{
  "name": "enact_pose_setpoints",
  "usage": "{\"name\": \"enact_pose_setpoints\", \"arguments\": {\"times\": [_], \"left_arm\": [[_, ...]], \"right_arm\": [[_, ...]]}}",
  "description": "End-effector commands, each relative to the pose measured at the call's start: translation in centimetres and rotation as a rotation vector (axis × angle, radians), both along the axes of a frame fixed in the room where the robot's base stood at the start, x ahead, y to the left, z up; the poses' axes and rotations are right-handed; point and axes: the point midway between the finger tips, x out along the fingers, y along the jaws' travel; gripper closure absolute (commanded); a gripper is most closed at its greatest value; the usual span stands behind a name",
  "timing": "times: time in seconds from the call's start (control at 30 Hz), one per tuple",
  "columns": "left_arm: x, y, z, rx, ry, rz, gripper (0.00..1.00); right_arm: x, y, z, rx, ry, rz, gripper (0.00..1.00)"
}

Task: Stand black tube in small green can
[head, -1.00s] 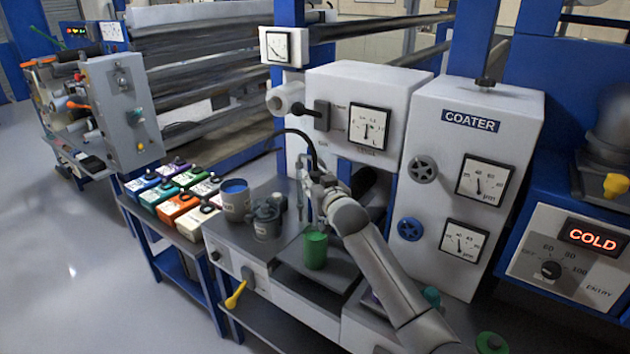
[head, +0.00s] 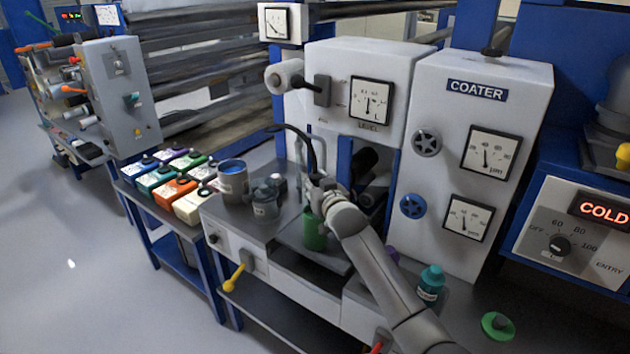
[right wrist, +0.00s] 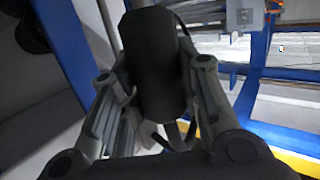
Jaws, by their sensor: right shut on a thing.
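The small green can (head: 314,241) stands upright on the dark plate at the front of the coater. My left gripper is out of view.
A thin black hose (head: 301,134) arcs down to my right gripper. A blue-rimmed grey can (head: 233,182) and a grey lidded pot (head: 265,203) stand to the left. A teal bottle (head: 430,284) is at the right. Coater housings rise behind.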

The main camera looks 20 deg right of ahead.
Motion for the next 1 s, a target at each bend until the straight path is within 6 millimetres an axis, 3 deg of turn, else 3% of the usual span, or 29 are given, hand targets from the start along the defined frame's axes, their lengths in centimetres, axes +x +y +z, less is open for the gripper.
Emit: {"name": "enact_pose_setpoints", "arguments": {"times": [0.5,1.0], "left_arm": [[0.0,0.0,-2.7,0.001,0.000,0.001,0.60],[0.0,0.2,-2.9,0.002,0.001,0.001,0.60]], "right_arm": [[0.0,0.0,-3.9,0.001,-0.003,0.001,0.90],[0.0,0.0,-4.4,0.001,-0.004,0.001,0.90]]}}
